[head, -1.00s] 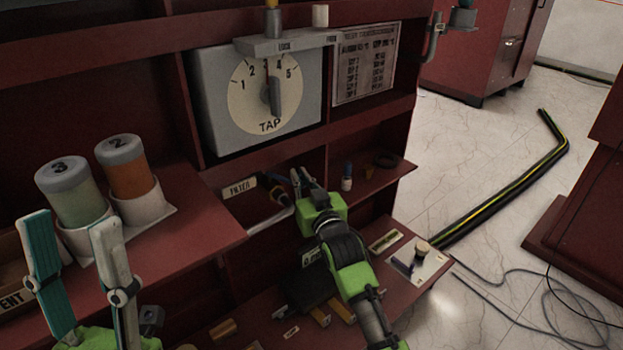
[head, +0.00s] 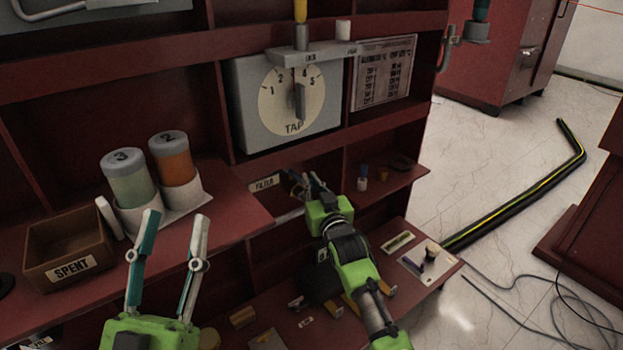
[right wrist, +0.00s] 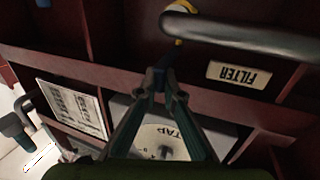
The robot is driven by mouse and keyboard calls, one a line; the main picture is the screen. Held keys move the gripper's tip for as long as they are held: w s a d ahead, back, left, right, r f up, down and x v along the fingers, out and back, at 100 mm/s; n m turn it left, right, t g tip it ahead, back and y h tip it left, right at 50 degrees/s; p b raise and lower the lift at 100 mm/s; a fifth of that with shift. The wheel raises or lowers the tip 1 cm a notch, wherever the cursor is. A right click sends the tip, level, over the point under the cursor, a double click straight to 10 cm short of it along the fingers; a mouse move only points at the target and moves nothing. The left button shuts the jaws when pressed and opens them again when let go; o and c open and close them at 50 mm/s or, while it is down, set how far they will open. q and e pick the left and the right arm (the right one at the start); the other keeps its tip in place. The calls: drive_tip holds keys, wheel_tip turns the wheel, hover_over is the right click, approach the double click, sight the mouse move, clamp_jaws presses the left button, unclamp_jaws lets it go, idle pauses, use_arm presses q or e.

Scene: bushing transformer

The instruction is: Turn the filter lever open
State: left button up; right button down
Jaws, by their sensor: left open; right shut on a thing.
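The filter lever (head: 295,187) is in the shelf bay beside the FILTER label (head: 265,183), mostly hidden by my right gripper (head: 308,180). In the right wrist view, my right gripper (right wrist: 163,80) has its fingertips together on the lever's blue handle (right wrist: 165,63). A yellow and white part (right wrist: 180,14) shows beyond it, next to a thick grey pipe (right wrist: 240,33). The FILTER label (right wrist: 239,75) appears upside down there. How far the lever is turned is hard to tell. My left gripper (head: 172,218) is open and empty, in front of the left shelf.
The TAP dial box (head: 288,105) is above the filter bay. Jars 3 (head: 130,178) and 2 (head: 175,160) stand in a white holder on the left shelf, beside the SPENT bin (head: 70,267). A small blue-capped bottle (head: 362,180) stands right of my right gripper.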

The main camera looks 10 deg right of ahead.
drive_tip(key=shift+a, duration=0.2)
drive_tip(key=c, duration=2.2)
unclamp_jaws()
drive_tip(key=shift+o, duration=0.2)
drive_tip(key=shift+s, duration=0.1)
drive_tip(key=s+d, duration=0.1)
drive_tip(key=s, duration=1)
drive_tip(key=shift+s+d, duration=0.4)
drive_tip(key=shift+f, duration=0.1)
